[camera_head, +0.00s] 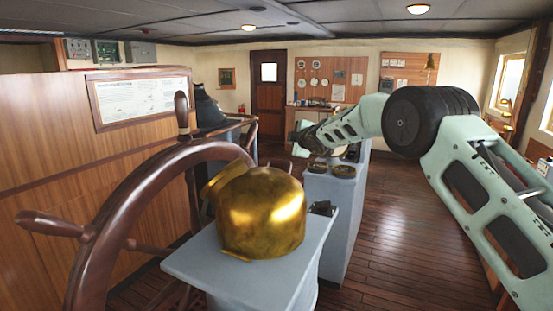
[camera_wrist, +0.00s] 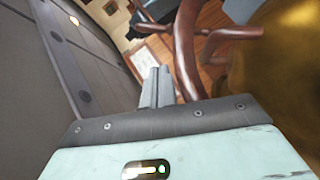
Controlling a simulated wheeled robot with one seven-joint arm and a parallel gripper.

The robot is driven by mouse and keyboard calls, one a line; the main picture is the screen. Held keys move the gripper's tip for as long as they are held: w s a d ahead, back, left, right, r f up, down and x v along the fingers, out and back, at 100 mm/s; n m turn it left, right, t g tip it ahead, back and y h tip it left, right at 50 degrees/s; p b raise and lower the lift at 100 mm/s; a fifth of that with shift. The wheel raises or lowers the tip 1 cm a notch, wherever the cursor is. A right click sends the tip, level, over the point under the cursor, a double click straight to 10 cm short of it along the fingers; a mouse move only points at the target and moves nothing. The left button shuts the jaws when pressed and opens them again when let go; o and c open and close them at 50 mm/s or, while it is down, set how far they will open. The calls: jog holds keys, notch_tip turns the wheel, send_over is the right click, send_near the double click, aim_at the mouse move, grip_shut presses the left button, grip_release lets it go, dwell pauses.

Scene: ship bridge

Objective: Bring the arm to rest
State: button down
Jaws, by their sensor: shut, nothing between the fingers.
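My arm reaches in from the right in the head view and bends at a dark round joint. Its far end, with my gripper (camera_head: 297,136), hangs in the air above and beyond the golden dome-shaped housing. The finger details are too small to tell there. In the wrist view the two grey fingers of my gripper (camera_wrist: 154,86) lie together, shut and empty. No object touches them in that view.
A wooden ship's wheel (camera_head: 130,205) stands at the left, beside the golden housing (camera_head: 262,213) on a grey pedestal (camera_head: 245,285). The wheel also shows in the wrist view (camera_wrist: 186,48), with the gold housing (camera_wrist: 285,70) at right. A grey console (camera_head: 330,205) stands behind. Wooden floor (camera_head: 410,225) is clear at right.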

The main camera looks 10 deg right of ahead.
jog(key=s+d+r+b, duration=0.1)
jog(key=s+d+r, duration=0.3)
jog(key=r, duration=0.1)
jog(key=s+a+f+m+g+b, duration=0.2)
jog(key=s+a+f, duration=0.25)
jog(key=s, duration=0.55)
jog(key=s+a+f+m+g+b, duration=0.1)
jog(key=s+a+f+g, duration=0.3)
jog(key=s, duration=0.5)
jog(key=s+a+f+m+g+b, duration=0.15)
jog(key=s+a+f, duration=0.35)
jog(key=s, duration=0.5)
jog(key=s+d+f+m+g+h+b, duration=0.1)
jog(key=s+f+g, duration=0.1)
jog(key=s, duration=0.9)
jog(key=s+d+f+m+g+b, duration=0.1)
jog(key=s+f, duration=0.3)
jog(key=s, duration=0.7)
jog(key=s+d+f+m+g+h+b, duration=0.1)
jog(key=s+d+f+m+g, duration=0.1)
jog(key=s, duration=0.9)
notch_tip(320, 180, down, 2)
jog(key=shift+s+d+f+m+g+h, duration=0.1)
jog(key=shift+s+d+m+g+h, duration=0.25)
jog(key=shift+g, duration=0.4)
